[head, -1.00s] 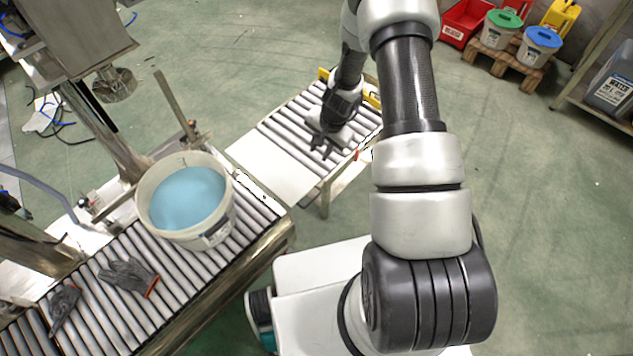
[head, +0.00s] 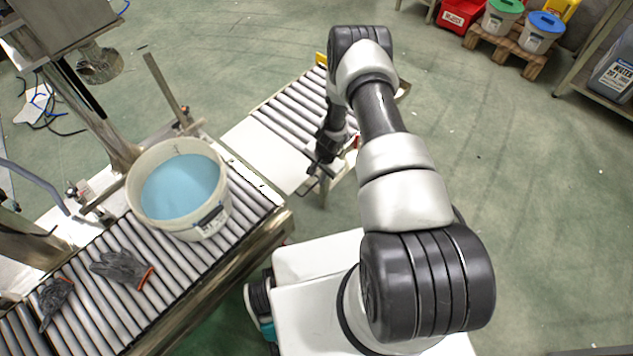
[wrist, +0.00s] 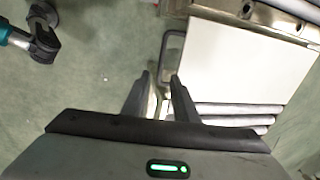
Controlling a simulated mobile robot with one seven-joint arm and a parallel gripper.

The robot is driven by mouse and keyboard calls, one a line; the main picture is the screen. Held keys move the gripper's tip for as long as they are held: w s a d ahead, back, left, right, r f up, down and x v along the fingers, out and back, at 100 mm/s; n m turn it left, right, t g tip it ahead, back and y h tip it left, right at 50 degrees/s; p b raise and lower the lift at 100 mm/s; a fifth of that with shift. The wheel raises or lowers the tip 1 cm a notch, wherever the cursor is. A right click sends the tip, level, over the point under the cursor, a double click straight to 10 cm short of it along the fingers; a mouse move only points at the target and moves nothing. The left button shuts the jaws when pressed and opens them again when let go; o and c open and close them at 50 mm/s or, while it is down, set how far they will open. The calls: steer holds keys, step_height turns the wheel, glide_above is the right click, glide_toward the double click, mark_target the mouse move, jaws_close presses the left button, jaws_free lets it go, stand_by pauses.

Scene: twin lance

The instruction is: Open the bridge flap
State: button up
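The bridge flap (head: 268,152) is a white flat plate lying between the two roller conveyors; it also fills the upper right of the wrist view (wrist: 235,60). A dark loop handle (wrist: 166,45) sticks out from the flap's left edge in the wrist view. My gripper (head: 315,170) is low beside the flap's right edge in the head view. In the wrist view my gripper (wrist: 160,77) is open, its two fingers apart with nothing seen held. The fingertips are close to the handle's lower end; I cannot tell whether they touch it.
The near conveyor (head: 190,270) carries a white bucket (head: 205,225) of blue liquid and dark gloves (head: 122,268). The far roller conveyor (head: 300,110) adjoins the flap. Green floor on the right is free. Coloured buckets (head: 540,35) stand on a pallet at the back.

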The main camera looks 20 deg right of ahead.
mark_target(316, 184)
steer(key=f, duration=0.4)
steer(key=shift+w+a+b, duration=0.25)
steer(key=shift+w+b, duration=0.1)
steer(key=shift+b, duration=0.05)
jaws_close()
stand_by(1.0)
